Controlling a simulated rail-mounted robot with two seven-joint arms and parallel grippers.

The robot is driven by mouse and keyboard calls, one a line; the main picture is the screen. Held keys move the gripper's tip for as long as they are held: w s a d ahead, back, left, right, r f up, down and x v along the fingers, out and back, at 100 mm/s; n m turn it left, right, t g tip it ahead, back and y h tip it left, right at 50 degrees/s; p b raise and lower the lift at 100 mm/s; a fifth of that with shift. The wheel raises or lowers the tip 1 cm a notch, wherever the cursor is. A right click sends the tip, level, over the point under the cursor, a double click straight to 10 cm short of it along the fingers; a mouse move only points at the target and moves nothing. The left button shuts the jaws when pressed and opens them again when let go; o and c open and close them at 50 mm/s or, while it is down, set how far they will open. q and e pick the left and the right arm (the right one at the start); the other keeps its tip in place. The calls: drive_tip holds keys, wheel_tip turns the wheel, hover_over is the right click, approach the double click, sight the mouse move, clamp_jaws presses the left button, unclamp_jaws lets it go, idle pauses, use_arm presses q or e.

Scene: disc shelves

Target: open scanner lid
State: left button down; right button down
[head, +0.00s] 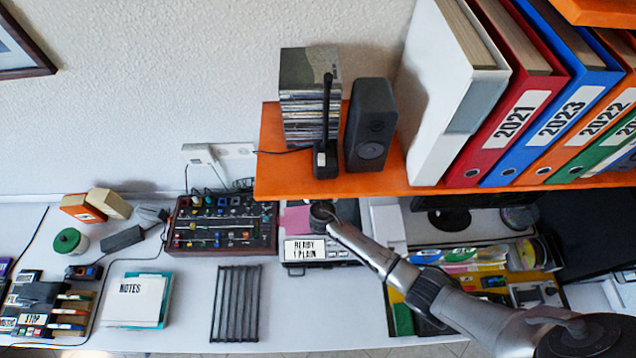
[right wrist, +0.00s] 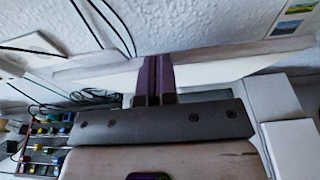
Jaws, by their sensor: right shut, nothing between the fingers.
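A dark device with a "READY 1 PLAIN" label (head: 304,250), which looks like the scanner, stands on the table under the orange shelf. A pink patch (head: 296,219) shows behind the label. The shelf and my right arm hide much of its top, so I cannot tell how its lid stands. My right gripper (head: 321,213) is over the device, just below the shelf edge. In the right wrist view its dark fingers (right wrist: 154,80) are together and empty, pointing toward the wall. I cannot tell whether they touch the lid. My left gripper is not in view.
The orange shelf (head: 262,180) is close above my right gripper and carries a speaker (head: 371,125), discs and binders. A knob-covered mixer (head: 222,225) is left of the device. A white box (head: 388,220) is to its right; a yellow tray (head: 480,268) is nearby.

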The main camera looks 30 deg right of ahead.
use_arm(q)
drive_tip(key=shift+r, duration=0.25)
use_arm(e)
drive_tip(key=shift+w+d+r, duration=0.3)
drive_tip(key=shift+w+d, duration=0.05)
drive_tip(key=shift+w, duration=0.25)
drive_tip(key=shift+w+d+r, duration=0.25)
drive_tip(key=shift+w+d, duration=0.1)
drive_tip(key=shift+w, duration=0.25)
